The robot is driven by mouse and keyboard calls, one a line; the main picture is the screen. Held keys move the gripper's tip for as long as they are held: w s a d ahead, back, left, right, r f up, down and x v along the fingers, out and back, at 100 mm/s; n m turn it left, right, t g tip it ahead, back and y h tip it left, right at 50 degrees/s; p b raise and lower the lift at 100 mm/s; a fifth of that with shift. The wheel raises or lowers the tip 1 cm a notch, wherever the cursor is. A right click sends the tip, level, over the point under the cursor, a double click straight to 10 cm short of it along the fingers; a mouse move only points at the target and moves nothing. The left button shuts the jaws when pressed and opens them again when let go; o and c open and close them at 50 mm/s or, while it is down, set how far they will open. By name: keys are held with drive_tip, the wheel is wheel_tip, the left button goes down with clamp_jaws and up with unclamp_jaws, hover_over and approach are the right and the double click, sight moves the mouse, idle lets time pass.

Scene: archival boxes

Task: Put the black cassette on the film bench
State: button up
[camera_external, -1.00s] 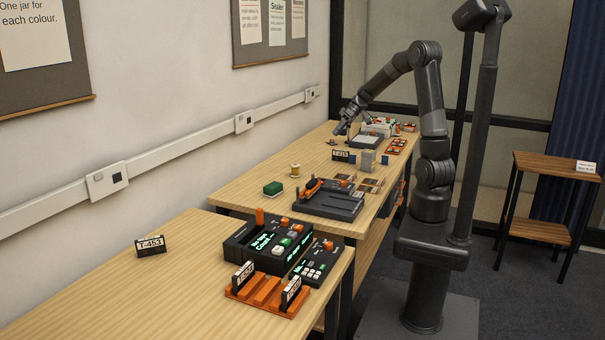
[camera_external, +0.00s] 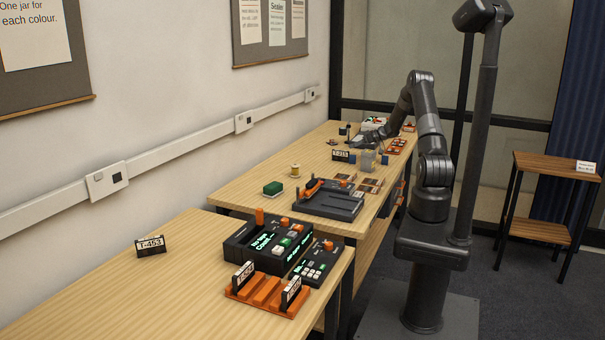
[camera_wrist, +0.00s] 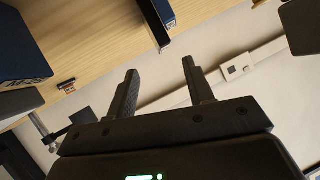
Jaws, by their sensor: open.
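Several black cassettes with white labels are in view: one marked T-453 (camera_external: 150,246) stands alone on the near table, one (camera_external: 341,156) stands on the far table, and two stand in an orange rack (camera_external: 268,291). I cannot tell which is the task's. My gripper (camera_external: 362,141) is low over the back of the far table. In the wrist view its fingers (camera_wrist: 160,68) are apart with nothing between them. A dark upright block (camera_wrist: 155,22) with a blue side stands beyond the fingertips, apart from them. I cannot tell which thing is the film bench.
A black console (camera_external: 267,243) with green displays stands beside the rack. A wooden side table (camera_external: 556,165) with a white sign is at right. The near table's left is clear.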

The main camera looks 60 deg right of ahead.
sight(341, 151)
drive_tip(key=x, duration=0.8)
drive_tip(key=shift+w+a+f, duration=0.1)
drive_tip(key=shift+w, duration=0.1)
drive_tip(key=shift+c, duration=0.5)
clamp_jaws()
